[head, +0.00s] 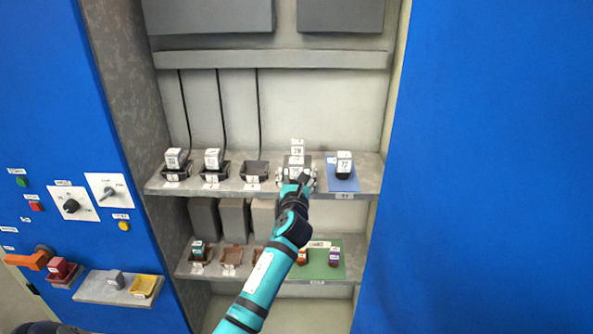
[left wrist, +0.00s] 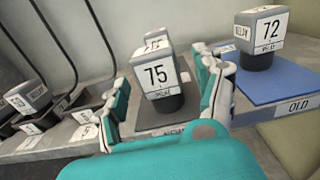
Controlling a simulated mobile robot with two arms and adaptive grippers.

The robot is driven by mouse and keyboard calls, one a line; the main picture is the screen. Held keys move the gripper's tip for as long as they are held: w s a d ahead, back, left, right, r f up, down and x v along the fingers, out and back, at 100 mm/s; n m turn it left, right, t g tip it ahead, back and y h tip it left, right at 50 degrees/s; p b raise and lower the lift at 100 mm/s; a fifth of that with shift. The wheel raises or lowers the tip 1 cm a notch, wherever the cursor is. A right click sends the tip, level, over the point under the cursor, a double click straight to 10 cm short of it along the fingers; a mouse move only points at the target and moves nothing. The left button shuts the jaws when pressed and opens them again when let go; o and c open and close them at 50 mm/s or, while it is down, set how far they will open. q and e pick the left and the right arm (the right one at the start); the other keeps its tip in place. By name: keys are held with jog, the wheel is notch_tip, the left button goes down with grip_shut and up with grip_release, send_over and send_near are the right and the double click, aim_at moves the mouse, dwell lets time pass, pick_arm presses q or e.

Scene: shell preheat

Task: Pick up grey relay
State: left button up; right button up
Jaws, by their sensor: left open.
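A grey relay marked 75 (left wrist: 157,76) stands upright on a dark grey mat (left wrist: 152,132) in the left wrist view. Another grey relay (left wrist: 155,40) shows partly behind it. My left gripper (head: 298,181) is open at the upper shelf, partly hiding these relays (head: 297,148) in the head view. In the left wrist view its fingers lie on either side of relay 75; I cannot tell whether they touch it. A grey relay marked 72 (left wrist: 262,35) stands on a blue mat (left wrist: 275,83) labelled OLD, to the right. My right gripper is not in view.
On the upper shelf (head: 160,187), two relays (head: 175,158) (head: 213,158) sit in black sockets at left. An empty-looking black socket (head: 256,169) is beside them. The lower shelf holds small relays and a green mat (head: 318,268). Blue panels flank the cabinet.

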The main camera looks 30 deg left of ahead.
pick_arm(q)
jog(key=shift+x, duration=1.25)
jog(key=c, duration=1.3)
